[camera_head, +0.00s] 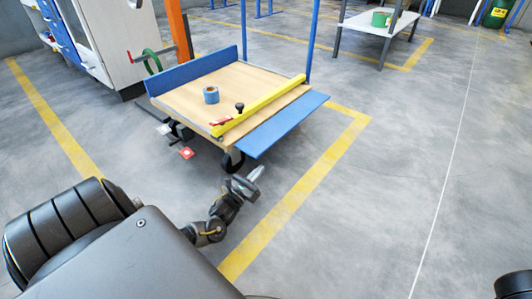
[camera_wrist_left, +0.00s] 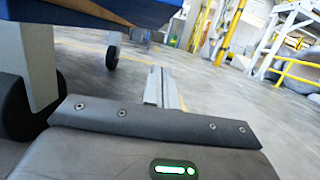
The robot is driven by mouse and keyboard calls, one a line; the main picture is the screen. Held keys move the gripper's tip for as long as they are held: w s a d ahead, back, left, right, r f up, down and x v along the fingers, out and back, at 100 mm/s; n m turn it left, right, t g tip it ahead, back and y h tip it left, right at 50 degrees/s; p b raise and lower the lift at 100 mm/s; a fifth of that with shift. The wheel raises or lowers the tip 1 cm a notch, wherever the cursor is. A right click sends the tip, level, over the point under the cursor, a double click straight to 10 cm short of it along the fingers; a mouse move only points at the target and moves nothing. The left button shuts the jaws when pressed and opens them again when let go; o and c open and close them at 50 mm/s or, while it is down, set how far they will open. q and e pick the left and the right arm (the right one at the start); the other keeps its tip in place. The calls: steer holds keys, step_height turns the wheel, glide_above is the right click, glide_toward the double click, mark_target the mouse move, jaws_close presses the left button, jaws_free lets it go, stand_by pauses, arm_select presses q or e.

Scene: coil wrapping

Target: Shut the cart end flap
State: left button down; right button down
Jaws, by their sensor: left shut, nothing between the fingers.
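The cart (camera_head: 240,85) has a wooden deck. Its blue end flap (camera_head: 285,126) is folded outward along the near right end, roughly level with or a little below the deck; the exact angle is hard to tell. A yellow bar (camera_head: 262,104) lies across the deck beside that end. My left gripper (camera_head: 258,173) is shut and empty, low in front of the flap's near corner and apparently not touching it. In the left wrist view its fingers (camera_wrist_left: 162,86) are together, with a blue panel edge (camera_wrist_left: 125,10) above left. My right gripper is out of view.
A blue tape roll (camera_head: 211,95) and a small black knob (camera_head: 239,106) are on the deck. A raised blue panel (camera_head: 192,70) edges the far left end. A white-topped table (camera_head: 378,25) stands behind. The floor right of the cart is clear.

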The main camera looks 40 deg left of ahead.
arm_select(q)
steer(key=w+r+b, duration=0.3)
steer(key=w+r, duration=0.1)
steer(key=r, duration=0.1)
steer(key=shift+w, duration=0.1)
stand_by(0.5)
